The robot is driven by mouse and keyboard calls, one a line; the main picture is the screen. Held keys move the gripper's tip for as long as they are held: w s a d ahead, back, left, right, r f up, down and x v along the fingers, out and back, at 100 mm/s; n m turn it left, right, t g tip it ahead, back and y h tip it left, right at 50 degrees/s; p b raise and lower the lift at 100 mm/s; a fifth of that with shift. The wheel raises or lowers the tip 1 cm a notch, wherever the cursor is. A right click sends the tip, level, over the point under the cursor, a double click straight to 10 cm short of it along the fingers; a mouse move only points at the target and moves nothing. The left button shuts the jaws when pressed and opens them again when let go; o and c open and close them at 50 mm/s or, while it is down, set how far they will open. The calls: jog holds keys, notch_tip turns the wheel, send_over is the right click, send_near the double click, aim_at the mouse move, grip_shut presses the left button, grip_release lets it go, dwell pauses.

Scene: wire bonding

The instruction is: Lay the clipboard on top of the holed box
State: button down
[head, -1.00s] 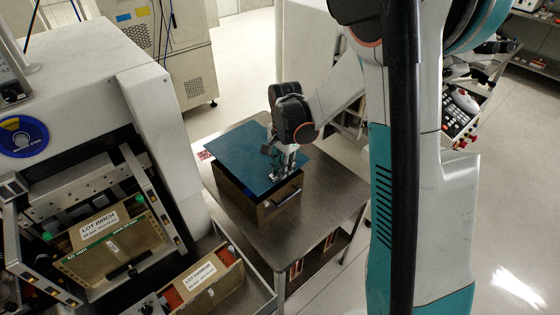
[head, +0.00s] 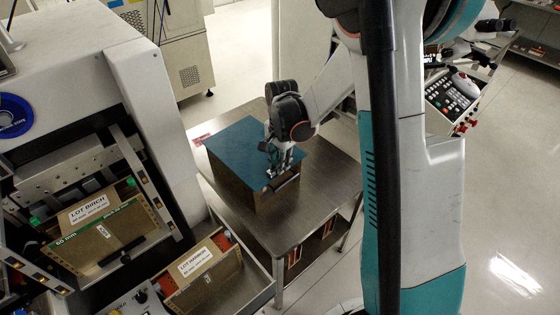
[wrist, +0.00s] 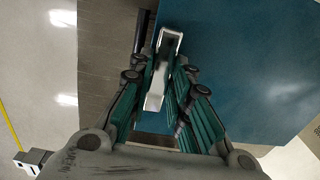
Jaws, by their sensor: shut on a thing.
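The clipboard is a flat blue board (head: 245,148) with a metal clip, which shows in the wrist view (wrist: 171,42). It lies over the top of the brown holed box (head: 238,187) and covers it, so no holes are seen. The board looks nearly flat and in line with the box; whether it touches all along cannot be told. My gripper (head: 279,170) is at the clip end, near the box's front right side, shut on the clip. In the wrist view the fingers (wrist: 160,80) stand on both sides of the clip.
The box stands on a steel table (head: 320,190) with bare room to the right. A dark handle (head: 286,185) is on the box's near side. Left is a large machine with two labelled cases, LOT BIRCH (head: 95,235) and another (head: 200,275).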

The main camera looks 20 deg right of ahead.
jog(key=shift+f+b, duration=0.45)
jog(key=shift+f, duration=0.05)
jog(key=c, duration=1.4)
grip_release()
notch_tip(320, 180, up, 12)
jog(key=shift+s, duration=0.15)
